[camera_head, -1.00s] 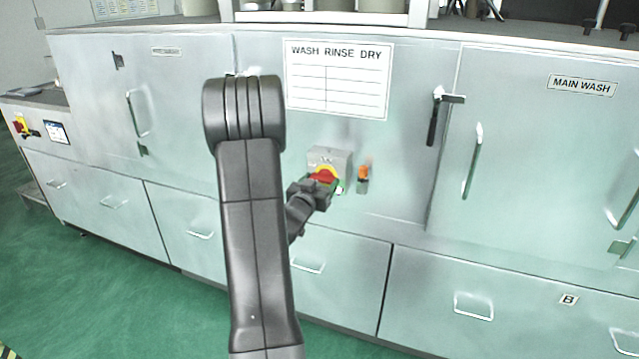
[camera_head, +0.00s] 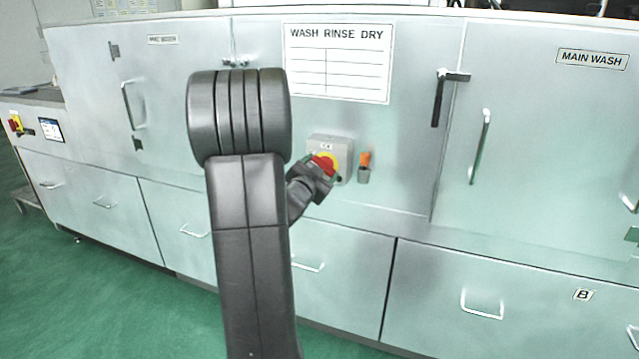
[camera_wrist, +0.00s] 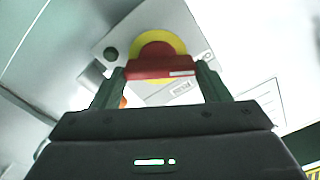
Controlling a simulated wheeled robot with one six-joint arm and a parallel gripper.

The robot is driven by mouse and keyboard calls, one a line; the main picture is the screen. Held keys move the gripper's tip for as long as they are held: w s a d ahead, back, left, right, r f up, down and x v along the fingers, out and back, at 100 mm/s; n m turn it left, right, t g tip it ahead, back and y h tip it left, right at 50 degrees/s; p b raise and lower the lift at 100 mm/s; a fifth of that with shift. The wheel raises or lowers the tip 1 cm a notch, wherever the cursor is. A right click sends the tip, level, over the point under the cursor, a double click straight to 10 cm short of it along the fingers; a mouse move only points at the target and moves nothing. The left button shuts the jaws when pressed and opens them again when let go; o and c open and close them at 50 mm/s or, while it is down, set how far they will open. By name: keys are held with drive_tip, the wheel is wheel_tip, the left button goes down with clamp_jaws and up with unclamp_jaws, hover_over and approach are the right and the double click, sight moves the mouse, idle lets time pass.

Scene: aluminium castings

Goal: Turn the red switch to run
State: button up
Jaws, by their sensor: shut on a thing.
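The red switch (camera_head: 324,164) sits on a yellow round plate on a small grey box fixed to the front of the washing machine. It also shows in the wrist view (camera_wrist: 160,66), its red handle between two green fingers with the yellow plate (camera_wrist: 158,36) behind it. My gripper (camera_wrist: 160,84) is shut on the red handle. In the head view, my gripper (camera_head: 318,172) is at the lower left of the box and covers part of the switch. In the wrist view the box's panel is tilted. The position marks on it are too small to read.
An orange-topped holder (camera_head: 364,167) is fixed just right of the switch box. A black-handled latch (camera_head: 440,98) and a door handle (camera_head: 480,146) stand out further right. A "WASH RINSE DRY" sign (camera_head: 338,62) is above. Green floor lies below.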

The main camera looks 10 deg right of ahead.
drive_tip(key=m+b, duration=0.4)
drive_tip(key=m, duration=0.1)
drive_tip(key=m+b, duration=0.5)
drive_tip(key=m, duration=0.1)
drive_tip(key=shift+s+d+f+b, duration=0.15)
drive_tip(key=shift+f+b, duration=0.05)
drive_tip(key=shift+b, duration=0.1)
drive_tip(key=shift+m, duration=0.4)
drive_tip(key=o, duration=1)
drive_tip(key=v, duration=1.3)
drive_tip(key=shift+s+a+p, duration=0.25)
drive_tip(key=shift+s+p, duration=0.1)
drive_tip(key=shift+p, duration=0.05)
